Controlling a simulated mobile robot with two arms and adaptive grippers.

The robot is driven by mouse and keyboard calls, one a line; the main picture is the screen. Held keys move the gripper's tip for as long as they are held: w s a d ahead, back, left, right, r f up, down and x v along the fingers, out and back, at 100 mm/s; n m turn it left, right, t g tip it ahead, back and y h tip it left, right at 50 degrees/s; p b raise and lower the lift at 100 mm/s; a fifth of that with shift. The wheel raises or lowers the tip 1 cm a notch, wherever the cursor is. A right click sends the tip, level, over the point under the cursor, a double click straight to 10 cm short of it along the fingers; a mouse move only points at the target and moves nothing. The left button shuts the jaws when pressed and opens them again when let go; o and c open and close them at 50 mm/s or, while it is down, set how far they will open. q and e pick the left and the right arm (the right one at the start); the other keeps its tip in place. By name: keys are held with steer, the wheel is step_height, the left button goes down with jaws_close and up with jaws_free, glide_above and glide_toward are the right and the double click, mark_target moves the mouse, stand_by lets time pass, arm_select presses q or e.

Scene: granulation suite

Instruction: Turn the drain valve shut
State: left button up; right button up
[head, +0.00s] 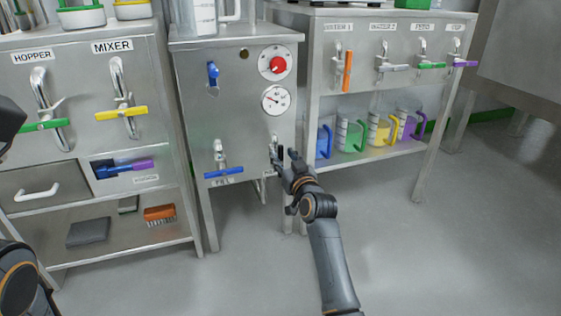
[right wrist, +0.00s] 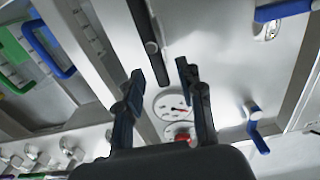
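A valve with a black bar handle sits low on the right of the middle steel cabinet; its metal body (head: 273,143) shows just left of my right gripper (head: 286,155), which partly covers it. No drain label is readable. In the right wrist view the black handle (right wrist: 150,45) runs roughly up and down the picture. My right gripper (right wrist: 160,85) is open there, its two dark fingers apart, with the handle's lower end seen between the fingertips. I cannot tell whether they touch it. My left gripper is not in view; dark parts of my left arm show at the left edge.
The same cabinet (head: 235,115) carries a blue-handled valve (head: 223,171), a blue lever (head: 212,71), a red knob (head: 277,65) and a gauge (head: 276,100). Labelled valves with coloured handles are on the left unit (head: 85,75) and right rack (head: 380,85). The floor in front is clear.

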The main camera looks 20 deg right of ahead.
steer(key=shift+w+b, duration=0.6)
steer(key=shift+w, duration=0.85)
jaws_close()
